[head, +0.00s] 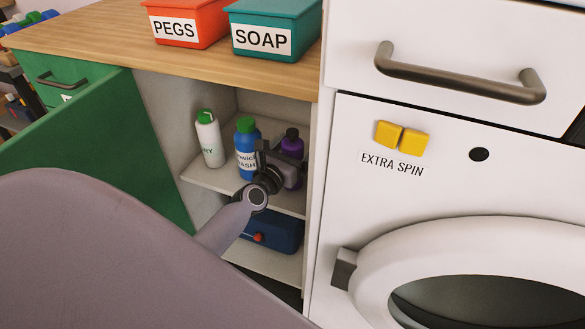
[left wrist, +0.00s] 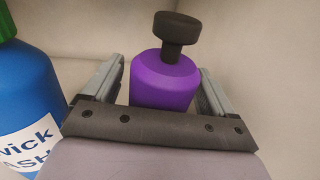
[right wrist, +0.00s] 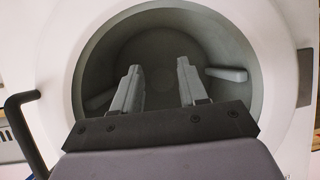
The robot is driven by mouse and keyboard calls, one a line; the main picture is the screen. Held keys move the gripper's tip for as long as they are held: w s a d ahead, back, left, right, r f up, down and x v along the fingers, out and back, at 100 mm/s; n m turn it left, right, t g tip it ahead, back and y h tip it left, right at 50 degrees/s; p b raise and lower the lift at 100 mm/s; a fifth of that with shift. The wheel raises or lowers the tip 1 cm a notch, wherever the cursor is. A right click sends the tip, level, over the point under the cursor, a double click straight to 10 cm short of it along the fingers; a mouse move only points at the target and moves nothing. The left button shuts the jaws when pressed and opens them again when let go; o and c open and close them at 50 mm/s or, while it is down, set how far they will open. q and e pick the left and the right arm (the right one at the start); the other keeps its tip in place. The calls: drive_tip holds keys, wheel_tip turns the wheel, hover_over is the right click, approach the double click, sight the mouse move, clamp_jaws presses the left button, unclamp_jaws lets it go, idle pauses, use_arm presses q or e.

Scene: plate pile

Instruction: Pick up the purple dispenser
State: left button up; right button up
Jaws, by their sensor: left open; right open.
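The purple dispenser (head: 292,144) with a black pump top stands upright on the upper shelf of the open cupboard, at the right end. In the left wrist view the purple dispenser (left wrist: 164,80) sits between the two open fingers of my left gripper (left wrist: 160,85), with a gap visible at the right. In the head view my left gripper (head: 279,160) is in front of the dispenser and hides its lower part. My right gripper (right wrist: 158,85) is open and empty, in front of the washing machine's round opening.
A blue bottle with a green cap (head: 245,140) stands close at the left of my left gripper. A white bottle (head: 209,140) is further left. A blue box (head: 285,232) lies on the shelf below. The green cupboard door (head: 110,140) stands open.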

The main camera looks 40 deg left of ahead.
use_arm(q)
clamp_jaws()
drive_tip(key=shift+r, duration=0.15)
